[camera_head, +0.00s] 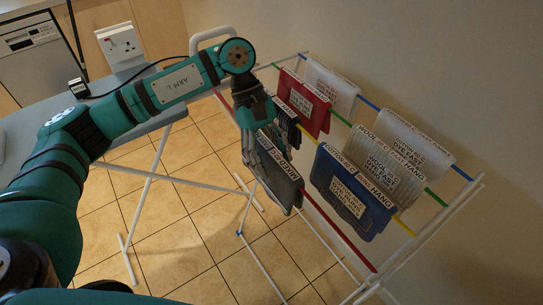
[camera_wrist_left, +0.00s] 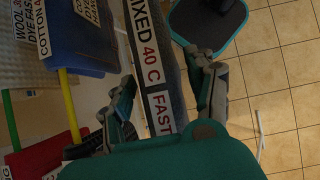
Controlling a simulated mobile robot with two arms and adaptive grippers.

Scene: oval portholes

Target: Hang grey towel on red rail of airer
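The grey towel (camera_head: 277,177) hangs at the red rail (camera_head: 340,235), the near-side rail of the white airer (camera_head: 430,235). Its labelled top edge lies along the rail line, and its panel hangs down on the near side. In the left wrist view the towel's top strip (camera_wrist_left: 150,60) reads "MIXED 40 C FAST". My left gripper (camera_head: 268,160) is over the towel, with one finger on each side of it. In the left wrist view the fingers (camera_wrist_left: 165,105) stand apart, with a gap visible beside the towel. Contact with the rail is hidden. My right gripper is not in view.
A blue towel (camera_head: 348,200) and a dark one (camera_head: 285,120) hang nearby; a red towel (camera_head: 303,103) and several pale ones hang behind. Tiled floor (camera_head: 190,235) is open below.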

